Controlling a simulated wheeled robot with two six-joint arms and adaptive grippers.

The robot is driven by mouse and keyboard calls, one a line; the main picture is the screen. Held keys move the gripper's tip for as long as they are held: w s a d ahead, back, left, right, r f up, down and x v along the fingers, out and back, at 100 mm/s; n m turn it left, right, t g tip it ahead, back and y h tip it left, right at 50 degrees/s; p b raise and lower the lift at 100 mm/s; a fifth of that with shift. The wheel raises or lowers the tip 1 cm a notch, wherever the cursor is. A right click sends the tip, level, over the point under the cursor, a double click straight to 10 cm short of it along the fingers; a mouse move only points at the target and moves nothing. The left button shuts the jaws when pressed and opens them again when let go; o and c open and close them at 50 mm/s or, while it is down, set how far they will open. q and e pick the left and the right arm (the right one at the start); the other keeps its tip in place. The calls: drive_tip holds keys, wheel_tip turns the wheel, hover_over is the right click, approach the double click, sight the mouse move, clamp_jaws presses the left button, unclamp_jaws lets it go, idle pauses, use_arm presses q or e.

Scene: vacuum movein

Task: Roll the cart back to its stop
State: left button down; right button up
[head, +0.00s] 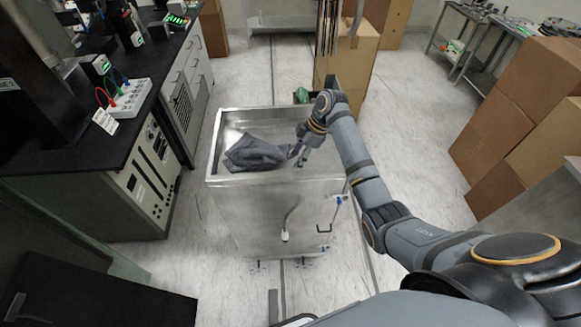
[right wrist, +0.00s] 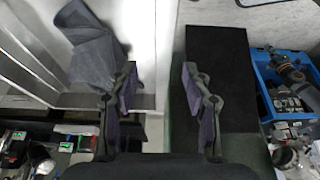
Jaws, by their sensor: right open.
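The cart (head: 265,215) is a metal box on small wheels, open at the top, standing mid-floor. A dark grey cloth (head: 255,153) lies bunched in its top tray. My right gripper (head: 300,155) is over the tray, near the right end of the cloth. In the right wrist view the gripper (right wrist: 160,105) is open, with no object held between the fingers. There the cloth (right wrist: 95,45) is close beside the left finger; I cannot tell if they touch. I cannot make out a stop. My left gripper is not in view.
A black-topped bench (head: 100,140) with instruments stands left of the cart. Cardboard boxes (head: 350,65) stand behind it, and more boxes (head: 510,100) stand at right. In the right wrist view a blue crate (right wrist: 265,95) holds small parts.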

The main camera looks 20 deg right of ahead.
drive_tip(key=shift+v, duration=2)
drive_tip(key=s+f+m+h, duration=0.2)
drive_tip(key=s+f+m, duration=0.3)
drive_tip(key=s+f, duration=0.4)
drive_tip(key=s+r+m+t+h, duration=0.25)
drive_tip(key=s+m, duration=0.65)
drive_tip(key=s, duration=0.8)
drive_tip(key=s+d+f+g, duration=0.1)
drive_tip(key=d+f, duration=0.1)
drive_tip(key=f, duration=1.1)
drive_tip(key=s+d+f, duration=0.1)
drive_tip(key=f, duration=1.2)
drive_tip(key=s+d+f+g, duration=0.1)
drive_tip(key=s+f, duration=1.6)
drive_tip(key=s, duration=0.1)
drive_tip(key=shift+s+d+f+h+b, duration=0.2)
drive_tip(key=shift+s+f+h+b, duration=0.15)
drive_tip(key=shift+b, duration=0.1)
